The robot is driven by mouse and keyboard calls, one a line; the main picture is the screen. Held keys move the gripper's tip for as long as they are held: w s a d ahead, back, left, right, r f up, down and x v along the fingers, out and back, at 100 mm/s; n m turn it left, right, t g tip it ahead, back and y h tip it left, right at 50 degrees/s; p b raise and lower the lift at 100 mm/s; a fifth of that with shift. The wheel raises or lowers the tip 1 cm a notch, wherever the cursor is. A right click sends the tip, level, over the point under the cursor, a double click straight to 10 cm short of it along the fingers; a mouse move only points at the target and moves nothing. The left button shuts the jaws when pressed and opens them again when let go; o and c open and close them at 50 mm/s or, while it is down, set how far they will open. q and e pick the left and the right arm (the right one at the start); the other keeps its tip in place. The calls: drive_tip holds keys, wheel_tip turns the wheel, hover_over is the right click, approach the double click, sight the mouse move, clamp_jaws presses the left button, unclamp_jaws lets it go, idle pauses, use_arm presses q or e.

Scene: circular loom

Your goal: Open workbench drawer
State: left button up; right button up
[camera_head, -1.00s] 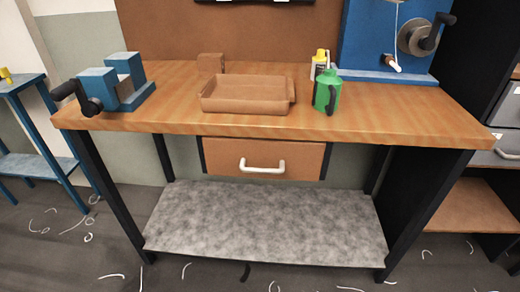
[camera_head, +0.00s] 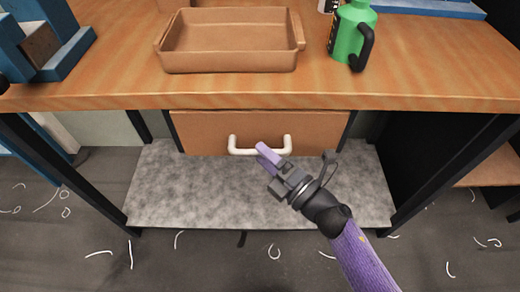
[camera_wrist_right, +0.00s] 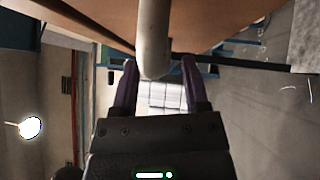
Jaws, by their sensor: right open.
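The workbench drawer (camera_head: 205,128) has a brown front under the wooden top and looks closed. Its white bar handle (camera_head: 242,151) is on the front; my right gripper covers part of its right half. My right gripper (camera_head: 264,154) is at the handle, with its purple fingers pointing up and left. In the right wrist view, the pale handle bar (camera_wrist_right: 154,40) reaches down between the two open fingers (camera_wrist_right: 158,82). I cannot tell whether the fingers touch it. My left gripper is not in view.
On the workbench top (camera_head: 120,85) stand a brown tray (camera_head: 230,67), a green can with a black handle (camera_head: 352,30) and a blue vise (camera_head: 65,45). A grey lower shelf (camera_head: 165,190) lies under the drawer. Black legs stand at both sides.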

drive_tip(key=shift+x, duration=0.8)
clamp_jaws()
idle(0.4)
idle(0.3)
